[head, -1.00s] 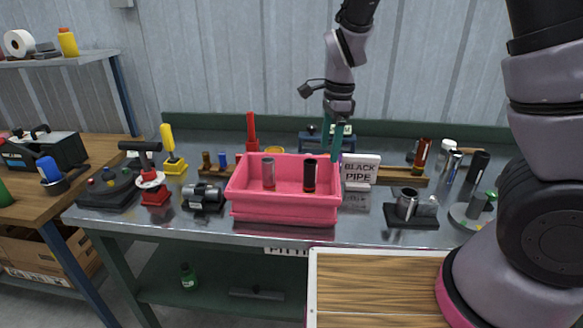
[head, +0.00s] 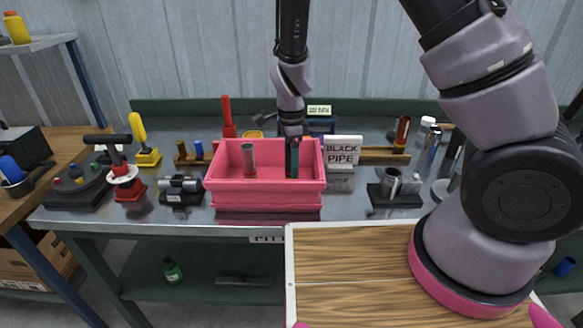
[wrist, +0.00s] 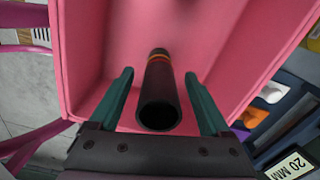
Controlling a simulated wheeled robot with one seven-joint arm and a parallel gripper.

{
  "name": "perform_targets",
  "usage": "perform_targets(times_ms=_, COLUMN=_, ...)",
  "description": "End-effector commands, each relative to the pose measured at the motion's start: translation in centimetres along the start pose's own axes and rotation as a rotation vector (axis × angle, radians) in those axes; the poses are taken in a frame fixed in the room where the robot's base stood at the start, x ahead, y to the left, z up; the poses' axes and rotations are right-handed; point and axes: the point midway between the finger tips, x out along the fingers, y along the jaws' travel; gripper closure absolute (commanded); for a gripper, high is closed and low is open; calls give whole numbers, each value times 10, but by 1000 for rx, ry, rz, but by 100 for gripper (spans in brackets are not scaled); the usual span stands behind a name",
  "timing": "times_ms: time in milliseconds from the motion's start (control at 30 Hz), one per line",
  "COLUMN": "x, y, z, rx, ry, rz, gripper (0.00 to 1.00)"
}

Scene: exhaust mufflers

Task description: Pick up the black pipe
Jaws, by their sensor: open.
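The black pipe (wrist: 160,102) stands upright in the pink bin (head: 265,199), with an orange band near its lower end in the wrist view. My gripper (wrist: 158,76) is open, with one teal finger on each side of the pipe and a visible gap to both. In the head view my gripper (head: 292,160) points down into the right part of the bin and largely hides the black pipe. A grey pipe (head: 249,162) stands upright in the left part of the same bin. A "BLACK PIPE" sign (head: 343,151) stands just right of the bin.
The bin's walls surround the gripper closely. A black fixture with a metal cup (head: 392,185) stands to the right on the metal bench. A clamp-like device (head: 180,189) and a red stand (head: 128,184) are to the left. A wooden board (head: 345,270) lies in front.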

Motion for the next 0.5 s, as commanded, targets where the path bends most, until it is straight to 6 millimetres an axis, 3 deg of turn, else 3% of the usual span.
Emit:
perform_targets(times_ms=133, x=17, y=0, z=-1, rx=2, ry=0, rz=1, gripper=19)
perform_targets(times_ms=400, x=19, y=0, z=0, rx=0, ry=0, rz=0, gripper=19)
perform_targets(times_ms=500, x=19, y=0, z=0, rx=0, ry=0, rz=0, gripper=57)
